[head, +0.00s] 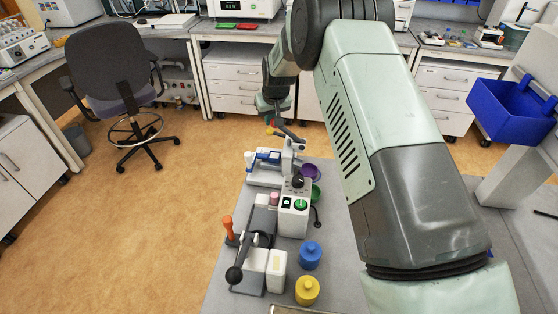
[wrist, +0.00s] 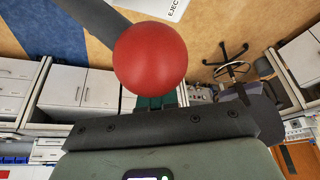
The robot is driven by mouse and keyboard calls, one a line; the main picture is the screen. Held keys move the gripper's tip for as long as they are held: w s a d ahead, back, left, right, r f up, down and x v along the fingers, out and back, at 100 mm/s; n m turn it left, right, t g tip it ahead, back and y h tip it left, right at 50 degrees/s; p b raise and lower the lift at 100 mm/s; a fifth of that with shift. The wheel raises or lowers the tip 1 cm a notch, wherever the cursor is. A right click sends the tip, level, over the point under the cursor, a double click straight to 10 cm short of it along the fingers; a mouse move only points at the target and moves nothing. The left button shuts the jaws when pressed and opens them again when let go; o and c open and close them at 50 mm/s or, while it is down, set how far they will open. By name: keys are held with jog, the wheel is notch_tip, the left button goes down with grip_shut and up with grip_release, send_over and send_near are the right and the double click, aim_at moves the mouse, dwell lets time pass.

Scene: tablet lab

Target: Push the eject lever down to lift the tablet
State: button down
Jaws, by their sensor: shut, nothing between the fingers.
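The eject lever shows in the wrist view as a dark bar (wrist: 95,18) ending in a red ball knob (wrist: 150,58), with a label reading EJECT (wrist: 172,8) close by. In the head view its dark arm (head: 288,133) rises toward my gripper, at the far end of the bench equipment. My gripper (head: 272,110) is shut and empty, just above the knob end. In the wrist view the red ball covers part of my fingers (wrist: 155,102), so I cannot tell whether they touch it. I cannot make out the tablet.
A press with a black-knobbed lever (head: 235,273) and an orange-handled lever (head: 228,228) stands nearer on the bench. A control box (head: 293,218), a blue jar (head: 310,255) and a yellow jar (head: 307,290) are close by. Open floor lies left of the bench.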

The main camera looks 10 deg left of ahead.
aim_at(270, 129)
jog(key=shift+f, duration=1.5)
dwell(1.7)
jog(key=shift+r, duration=0.1)
jog(key=shift+r, duration=0.55)
jog(key=shift+r, duration=0.65)
jog(key=shift+r, duration=0.1)
jog(key=shift+r, duration=0.55)
